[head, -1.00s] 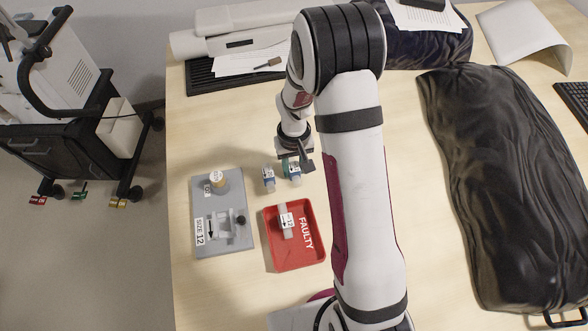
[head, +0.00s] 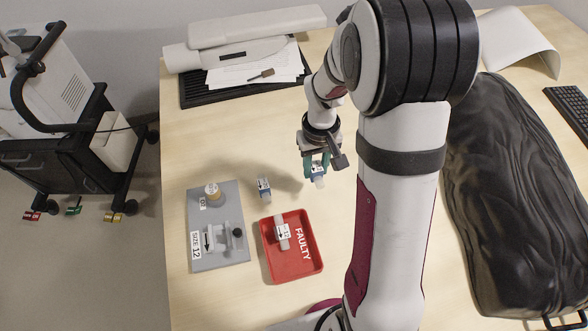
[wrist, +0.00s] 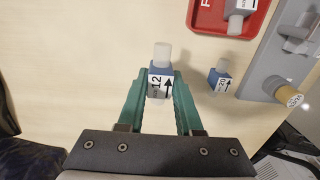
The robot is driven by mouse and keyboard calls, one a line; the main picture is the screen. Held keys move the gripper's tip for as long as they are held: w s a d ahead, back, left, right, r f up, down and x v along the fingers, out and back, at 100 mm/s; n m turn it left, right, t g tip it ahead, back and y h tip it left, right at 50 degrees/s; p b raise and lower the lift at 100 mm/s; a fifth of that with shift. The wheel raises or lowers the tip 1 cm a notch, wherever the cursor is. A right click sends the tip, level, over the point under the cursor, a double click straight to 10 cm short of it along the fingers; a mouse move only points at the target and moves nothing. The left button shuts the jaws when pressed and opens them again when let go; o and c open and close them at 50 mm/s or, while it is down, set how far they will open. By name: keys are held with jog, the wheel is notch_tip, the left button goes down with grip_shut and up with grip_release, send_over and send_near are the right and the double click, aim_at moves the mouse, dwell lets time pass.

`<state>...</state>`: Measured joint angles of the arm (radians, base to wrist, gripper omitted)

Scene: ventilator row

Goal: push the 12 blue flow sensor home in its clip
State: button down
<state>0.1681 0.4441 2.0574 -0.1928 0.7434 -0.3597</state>
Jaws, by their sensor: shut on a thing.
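My gripper (head: 318,163) is shut on a blue flow sensor (head: 319,174). In the wrist view the sensor (wrist: 160,80) sits between the green fingers (wrist: 155,100), with its 12 label, an up-pointing arrow and its pale end showing. It looks raised off the table, though the height is hard to tell. No sensor shows in the clip. The plate also shows in the wrist view (wrist: 262,70), partly cut off.
A second blue sensor (head: 264,188), apparently marked 20, lies between plate and gripper. A red FAULTY tray (head: 308,268) holds a pale, labelled sensor (head: 282,232). A tan-capped post (head: 212,190) stands on the plate.

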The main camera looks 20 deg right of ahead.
jog(key=s+d+r, duration=0.3)
jog(key=d, duration=0.1)
jog(key=w+a, duration=0.1)
jog(key=a, duration=1.3)
jog(key=shift+s+a+f, duration=0.7)
jog(key=shift+s+a, duration=0.15)
jog(key=shift+a, duration=1.45)
jog(key=shift+s+a+f, duration=0.7)
jog(key=shift+s+a, duration=0.1)
jog(key=shift+a, duration=1.55)
jog(key=shift+s+a+f, duration=0.7)
jog(key=shift+s+a, duration=0.15)
jog(key=shift+a, duration=1.45)
jog(key=shift+f, duration=0.2)
jog(key=shift+f, duration=0.2)
jog(key=shift+f, duration=0.8)
jog(key=c, duration=0.5)
grip_release()
